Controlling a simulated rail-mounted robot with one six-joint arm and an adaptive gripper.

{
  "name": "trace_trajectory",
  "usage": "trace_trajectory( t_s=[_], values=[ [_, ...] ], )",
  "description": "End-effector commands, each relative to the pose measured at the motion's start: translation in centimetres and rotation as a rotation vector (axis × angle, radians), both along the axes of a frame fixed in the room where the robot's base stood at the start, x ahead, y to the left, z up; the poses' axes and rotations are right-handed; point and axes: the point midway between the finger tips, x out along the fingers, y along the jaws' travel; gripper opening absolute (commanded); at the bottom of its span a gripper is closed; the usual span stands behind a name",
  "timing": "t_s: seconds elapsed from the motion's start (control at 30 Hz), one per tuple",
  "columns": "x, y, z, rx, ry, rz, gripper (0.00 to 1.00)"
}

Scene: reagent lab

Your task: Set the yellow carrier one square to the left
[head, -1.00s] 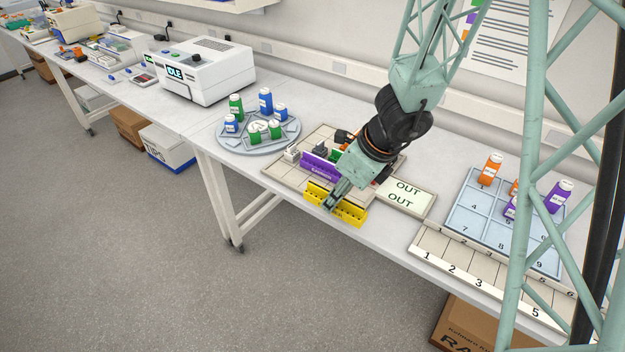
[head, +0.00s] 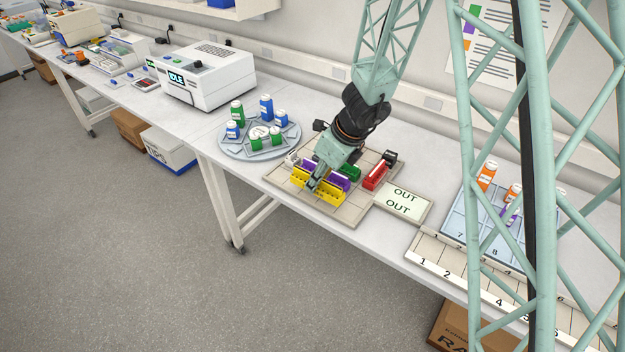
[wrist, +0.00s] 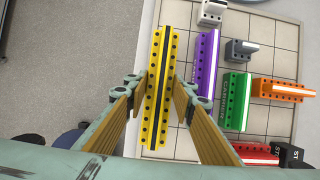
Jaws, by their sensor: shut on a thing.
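The yellow carrier (head: 328,196) is a long block with dark holes along both sides. My gripper (head: 312,186) is shut on it near its middle. In the wrist view the yellow carrier (wrist: 158,100) lies lengthwise between the two fingers of my gripper (wrist: 162,88). It looks larger than the other carriers there, so it appears held above the gridded board (head: 346,219). In the head view my gripper hides part of it, and it overlaps the purple carrier (head: 341,179) behind.
On the board stand a green carrier (wrist: 235,101), an orange one (wrist: 283,90), a red one (head: 375,176), a grey block (wrist: 240,51) and a white block (wrist: 212,12). An OUT plate (head: 404,202) lies right, a round bottle tray (head: 233,149) left. Front squares look free.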

Motion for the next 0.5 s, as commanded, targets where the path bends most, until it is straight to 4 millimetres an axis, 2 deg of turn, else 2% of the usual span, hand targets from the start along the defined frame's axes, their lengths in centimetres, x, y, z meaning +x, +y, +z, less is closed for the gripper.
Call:
trace_trajectory(
  t_s=[0.2,0.5],
  values=[
    [2.0,0.9,-0.1,0.0,-0.002,0.003,0.11],
    [2.4,1.0,-0.2,0.001,-0.001,0.001,0.11]
  ],
)
